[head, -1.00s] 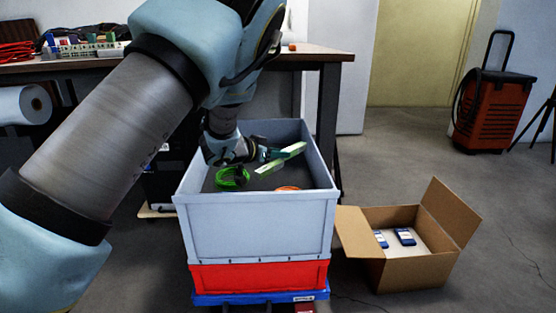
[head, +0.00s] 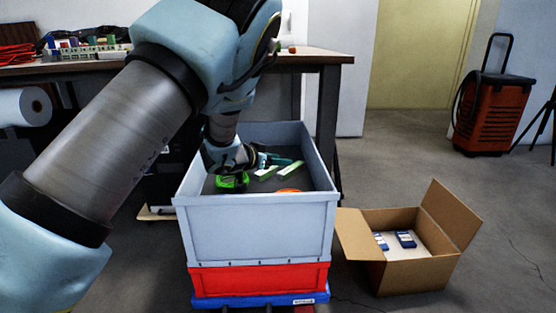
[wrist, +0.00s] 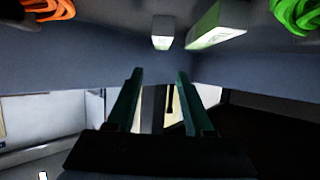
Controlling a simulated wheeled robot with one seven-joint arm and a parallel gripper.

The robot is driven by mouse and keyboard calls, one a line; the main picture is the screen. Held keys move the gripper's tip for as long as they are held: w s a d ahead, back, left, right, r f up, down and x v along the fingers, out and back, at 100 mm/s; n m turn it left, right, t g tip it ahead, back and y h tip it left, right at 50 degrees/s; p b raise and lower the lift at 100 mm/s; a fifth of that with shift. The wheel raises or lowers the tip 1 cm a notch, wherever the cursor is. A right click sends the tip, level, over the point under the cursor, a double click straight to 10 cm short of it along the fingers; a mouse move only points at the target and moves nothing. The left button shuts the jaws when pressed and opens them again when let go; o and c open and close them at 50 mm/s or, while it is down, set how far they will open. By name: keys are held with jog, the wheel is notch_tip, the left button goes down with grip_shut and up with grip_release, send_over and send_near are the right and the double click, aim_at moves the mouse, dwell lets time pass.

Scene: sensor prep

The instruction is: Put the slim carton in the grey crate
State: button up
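Two slim white-and-green cartons lie inside the grey crate (head: 265,225). The right carton (head: 290,170) lies just in front of my gripper (head: 279,161), and the left carton (head: 265,172) lies close beside it. In the wrist view both the nearer-centre carton (wrist: 163,32) and the other carton (wrist: 217,25) show beyond my fingertips. My gripper (wrist: 157,76) is open, with nothing between its fingers. It hangs inside the crate, apart from both cartons.
A green cable coil (head: 231,181) and an orange coil (head: 287,190) also lie in the crate. The crate stands on a red crate (head: 260,279). An open cardboard box (head: 412,272) with blue-and-white packs stands to the right. A workbench (head: 318,58) stands behind.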

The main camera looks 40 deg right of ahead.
jog(key=shift+o, duration=0.4)
jog(key=shift+r, duration=0.1)
jog(key=shift+r, duration=0.3)
jog(key=p+v, duration=0.4)
jog(key=v, duration=0.8)
jog(key=shift+r, duration=0.3)
